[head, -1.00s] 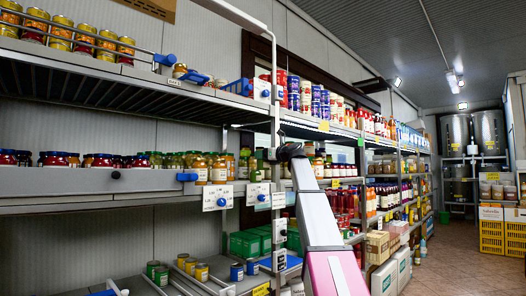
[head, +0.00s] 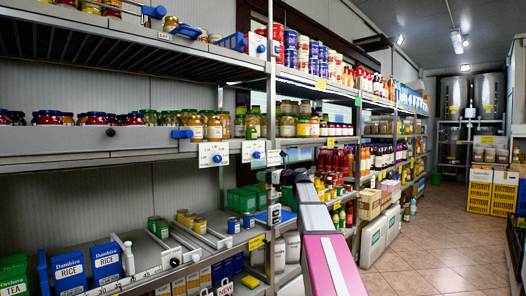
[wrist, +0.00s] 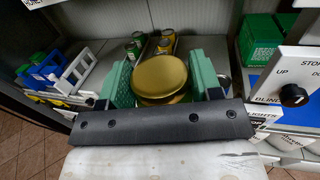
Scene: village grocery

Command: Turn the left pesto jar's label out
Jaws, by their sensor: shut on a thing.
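In the wrist view my gripper (wrist: 163,88) has green ribbed fingers on either side of a jar with a round gold lid (wrist: 161,76). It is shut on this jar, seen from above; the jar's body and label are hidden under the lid. Beyond it stand a green jar (wrist: 135,46) and a yellow-labelled jar (wrist: 166,44). In the head view, small green (head: 158,228) and yellow (head: 200,226) jars stand in the lower shelf's lanes. My arm reaches toward the shelf post there; the fingers cannot be made out. I cannot tell which jar is the left pesto jar.
Rice boxes (head: 69,268) stand on the lower shelf. Shelf boards and posts crowd the arm; the aisle floor (head: 450,240) is clear.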

